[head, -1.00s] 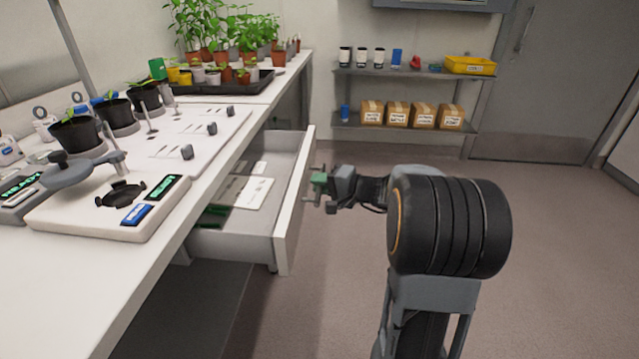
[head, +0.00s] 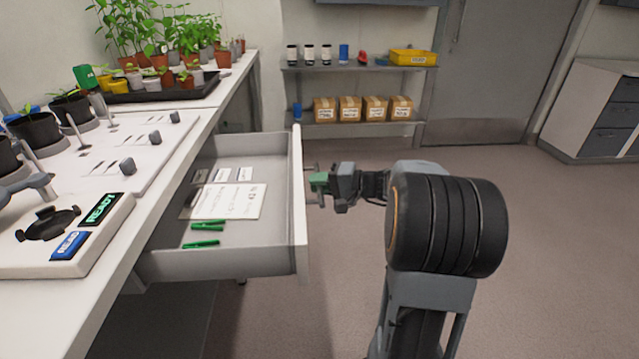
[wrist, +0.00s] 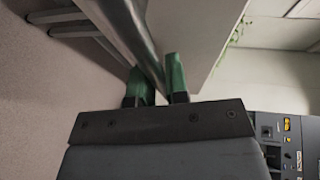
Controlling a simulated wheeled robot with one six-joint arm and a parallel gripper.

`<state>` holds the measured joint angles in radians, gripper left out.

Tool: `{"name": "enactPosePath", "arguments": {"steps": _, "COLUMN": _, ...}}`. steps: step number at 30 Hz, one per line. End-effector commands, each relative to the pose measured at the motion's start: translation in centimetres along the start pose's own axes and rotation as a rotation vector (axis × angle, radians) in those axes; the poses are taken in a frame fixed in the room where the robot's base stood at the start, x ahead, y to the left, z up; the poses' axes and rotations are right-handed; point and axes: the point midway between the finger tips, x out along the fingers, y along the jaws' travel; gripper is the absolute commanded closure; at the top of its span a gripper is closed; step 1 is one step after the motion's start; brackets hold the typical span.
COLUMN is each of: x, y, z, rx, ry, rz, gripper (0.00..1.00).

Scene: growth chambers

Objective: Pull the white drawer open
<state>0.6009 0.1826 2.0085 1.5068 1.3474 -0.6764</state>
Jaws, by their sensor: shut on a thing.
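The white drawer (head: 301,200) under the bench stands well open, its inside in plain view. It holds a white printed sheet (head: 232,201), small white cards (head: 222,174) and two green clips (head: 205,226). My gripper (head: 316,183) is at the outer side of the drawer front. In the wrist view its green fingertips (wrist: 159,80) are shut on the metal bar handle (wrist: 128,30), one on each side of it. The drawer front shows beside the handle (wrist: 190,35). In the head view the handle is mostly hidden by my gripper.
The bench top (head: 120,215) carries a device with a READY label (head: 75,255), a white panel with knobs and potted plants. A shelf (head: 360,67) with boxes stands at the back. The floor to the right (head: 560,240) is clear.

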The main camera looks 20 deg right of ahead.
Motion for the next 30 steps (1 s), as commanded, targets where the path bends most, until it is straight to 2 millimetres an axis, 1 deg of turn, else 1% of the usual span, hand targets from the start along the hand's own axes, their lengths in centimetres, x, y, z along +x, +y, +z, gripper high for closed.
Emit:
{"name": "enactPosePath", "arguments": {"steps": 2, "x": 0.0, "y": 0.3, "z": 0.2, "rx": 0.004, "ry": -0.009, "rz": 0.003, "gripper": 1.00}}
{"name": "enactPosePath", "arguments": {"steps": 3, "x": 0.0, "y": 0.3, "z": 0.2, "rx": 0.004, "ry": -0.009, "rz": 0.003, "gripper": 0.83}}
{"name": "enactPosePath", "arguments": {"steps": 10, "x": 0.0, "y": 0.2, "z": 0.1, "rx": 0.003, "ry": -0.003, "rz": 0.002, "gripper": 0.61}}
{"name": "enactPosePath", "arguments": {"steps": 17, "x": -0.1, "y": 0.1, "z": 0.0, "rx": 0.001, "ry": 0.000, "rz": 0.001, "gripper": 0.61}}
{"name": "enactPosePath", "arguments": {"steps": 20, "x": -0.6, "y": 0.0, "z": 0.0, "rx": 0.001, "ry": 0.001, "rz": 0.001, "gripper": 0.61}}
{"name": "enactPosePath", "arguments": {"steps": 23, "x": -1.9, "y": -0.1, "z": -0.1, "rx": 0.002, "ry": 0.004, "rz": 0.001, "gripper": 0.61}}
{"name": "enactPosePath", "arguments": {"steps": 26, "x": -3.8, "y": -0.1, "z": -0.1, "rx": 0.003, "ry": 0.006, "rz": 0.001, "gripper": 0.61}}
{"name": "enactPosePath", "arguments": {"steps": 30, "x": -6.8, "y": -0.1, "z": -0.1, "rx": 0.003, "ry": 0.006, "rz": 0.002, "gripper": 0.61}}
